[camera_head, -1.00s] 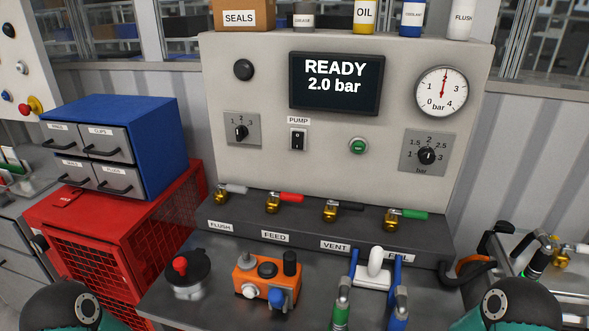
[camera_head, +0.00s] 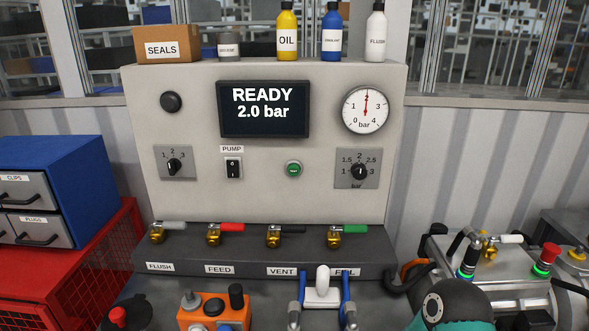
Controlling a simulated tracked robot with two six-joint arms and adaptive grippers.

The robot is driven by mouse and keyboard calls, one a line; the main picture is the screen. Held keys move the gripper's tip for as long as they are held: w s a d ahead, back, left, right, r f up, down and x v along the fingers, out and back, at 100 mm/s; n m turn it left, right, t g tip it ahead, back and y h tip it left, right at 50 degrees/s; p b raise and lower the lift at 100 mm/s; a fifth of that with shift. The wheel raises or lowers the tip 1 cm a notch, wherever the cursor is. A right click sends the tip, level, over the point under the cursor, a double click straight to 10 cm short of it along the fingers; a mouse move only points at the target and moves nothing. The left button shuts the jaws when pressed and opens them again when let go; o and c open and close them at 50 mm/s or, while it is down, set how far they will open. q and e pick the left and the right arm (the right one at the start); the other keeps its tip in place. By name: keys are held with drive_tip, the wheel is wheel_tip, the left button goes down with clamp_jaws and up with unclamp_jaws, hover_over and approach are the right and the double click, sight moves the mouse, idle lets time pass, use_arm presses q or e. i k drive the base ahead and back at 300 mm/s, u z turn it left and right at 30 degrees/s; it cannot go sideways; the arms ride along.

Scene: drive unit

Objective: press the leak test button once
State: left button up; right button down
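The test panel (camera_head: 200,204) stands upright ahead of me. A round green button (camera_head: 293,169) with a pale ring and tiny lettering sits right of the middle, under the display; I take it to be the leak test button. The display (camera_head: 263,108) reads "READY 2.0 bar". The gauge (camera_head: 365,110) needle points straight up at about 2. Nothing touches the button. A teal and black part of my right arm shows at the bottom right. Neither gripper is in view.
A pump switch (camera_head: 233,168) and two rotary knobs (camera_head: 174,166) (camera_head: 359,171) flank the button. Several valve levers (camera_head: 347,230) line the ledge below. An orange unit (camera_head: 207,312) and a white-handled tool (camera_head: 322,288) stand on the bench. Bottles (camera_head: 332,33) stand on top.

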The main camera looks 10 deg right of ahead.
sight(293, 169)
drive_tip(key=u, duration=0.7)
drive_tip(key=k, duration=0.7)
drive_tip(key=z, duration=0.1)
